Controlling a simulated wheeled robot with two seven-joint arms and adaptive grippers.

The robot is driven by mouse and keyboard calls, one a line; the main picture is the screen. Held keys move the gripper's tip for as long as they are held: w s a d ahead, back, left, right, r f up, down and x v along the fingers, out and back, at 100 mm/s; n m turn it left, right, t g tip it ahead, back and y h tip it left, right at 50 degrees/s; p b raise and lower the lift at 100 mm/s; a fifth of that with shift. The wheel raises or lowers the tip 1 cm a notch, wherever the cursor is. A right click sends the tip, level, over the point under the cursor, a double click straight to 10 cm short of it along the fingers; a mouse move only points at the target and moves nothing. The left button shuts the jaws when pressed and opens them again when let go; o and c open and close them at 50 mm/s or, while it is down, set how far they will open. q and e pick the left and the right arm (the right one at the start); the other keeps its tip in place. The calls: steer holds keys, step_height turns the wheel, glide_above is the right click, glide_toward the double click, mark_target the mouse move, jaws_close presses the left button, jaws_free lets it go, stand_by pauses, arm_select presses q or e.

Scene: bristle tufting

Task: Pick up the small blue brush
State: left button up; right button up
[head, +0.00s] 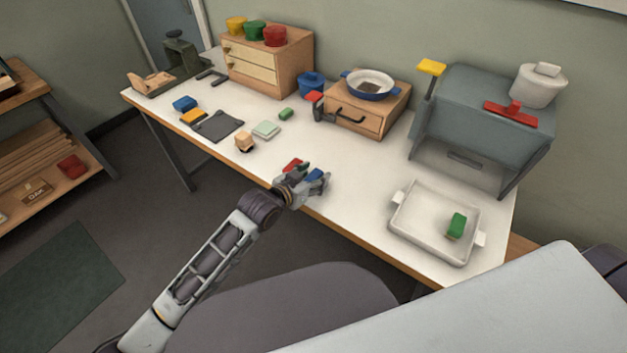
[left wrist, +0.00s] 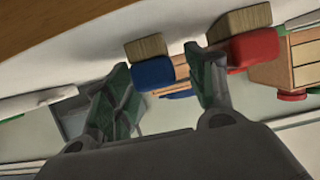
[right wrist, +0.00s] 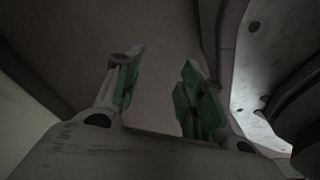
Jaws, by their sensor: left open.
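The small blue brush (head: 315,175) lies at the front edge of the white table, partly hidden by my left gripper (head: 304,174). In the left wrist view the blue brush (left wrist: 153,74) has a blue block body and tan bristles, and shows between the two open fingers (left wrist: 158,64). I cannot tell whether a finger touches it. A red brush (head: 292,165) is close beside it; it also shows in the left wrist view (left wrist: 253,47), just right of the right finger. My right gripper (right wrist: 163,68) is open and empty, away from the table.
A white tray (head: 408,240) with a green brush (head: 456,225) is to the right. A small wooden block (head: 244,142), a pale green pad (head: 265,130) and a dark grey plate (head: 203,126) lie to the left. A wooden box with a blue pan (head: 369,84) stands behind.

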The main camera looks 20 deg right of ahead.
arm_select(q)
steer(key=shift+w+d+f, duration=0.1)
steer(key=shift+d, duration=0.05)
arm_select(e)
steer(key=shift+a, duration=0.1)
steer(key=shift+s, duration=0.4)
arm_select(q)
steer(key=shift+c, duration=0.3)
steer(key=shift+c, duration=1.2)
steer(key=c, duration=0.7)
steer(key=shift+c, duration=0.3)
arm_select(e)
steer(key=shift+w+r, duration=0.1)
steer(key=shift+w, duration=0.65)
